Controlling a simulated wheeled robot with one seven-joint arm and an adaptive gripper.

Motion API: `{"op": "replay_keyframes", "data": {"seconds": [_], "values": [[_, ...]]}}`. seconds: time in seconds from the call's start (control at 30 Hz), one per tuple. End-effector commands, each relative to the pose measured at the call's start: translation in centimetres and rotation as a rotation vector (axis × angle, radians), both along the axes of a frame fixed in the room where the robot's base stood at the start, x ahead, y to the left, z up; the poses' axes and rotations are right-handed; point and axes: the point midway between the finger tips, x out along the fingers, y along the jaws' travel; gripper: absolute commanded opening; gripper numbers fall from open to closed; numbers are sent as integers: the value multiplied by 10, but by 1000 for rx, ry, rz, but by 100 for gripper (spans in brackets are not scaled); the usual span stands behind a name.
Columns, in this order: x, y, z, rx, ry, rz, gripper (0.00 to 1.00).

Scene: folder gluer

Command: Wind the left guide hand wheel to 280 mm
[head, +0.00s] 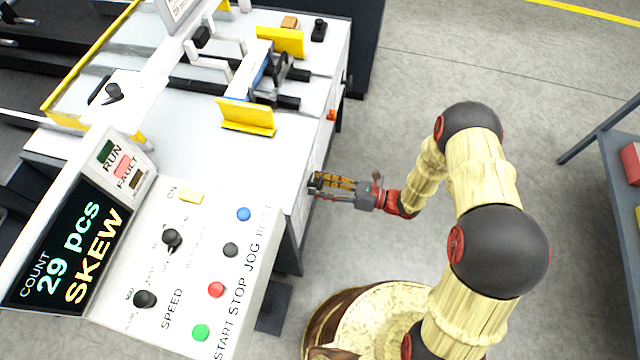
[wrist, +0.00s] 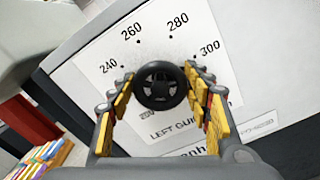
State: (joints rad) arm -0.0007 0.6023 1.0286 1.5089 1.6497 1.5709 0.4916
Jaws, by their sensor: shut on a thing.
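The left guide hand wheel (wrist: 160,86) is a small black spoked wheel on a white dial plate (wrist: 100,48), seen in the wrist view. The plate shows 240, 260, 280 and 300 with dots around the wheel. I cannot make out a pointer on the wheel. A label starting "LEFT GUI" is partly hidden below it. My gripper (wrist: 158,80) has its yellow-padded fingers on both sides of the wheel, shut on it.
The control panel (head: 190,270) has several buttons and knobs; its display (head: 68,240) reads "COUNT 29 pcs SKEW". Yellow guides (head: 246,117) stand on the machine top. A grey shelf (head: 606,140) with boxes is at the right. Open floor lies between.

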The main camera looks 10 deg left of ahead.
Motion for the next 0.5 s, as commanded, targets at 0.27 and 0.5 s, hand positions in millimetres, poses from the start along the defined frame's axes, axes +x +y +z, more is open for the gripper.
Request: {"op": "replay_keyframes", "data": {"seconds": [0.27, 0.5], "values": [[-1, 0, -1, -22, -260, -1, 24], [-1, 0, -1, -41, -488, -1, 24]]}}
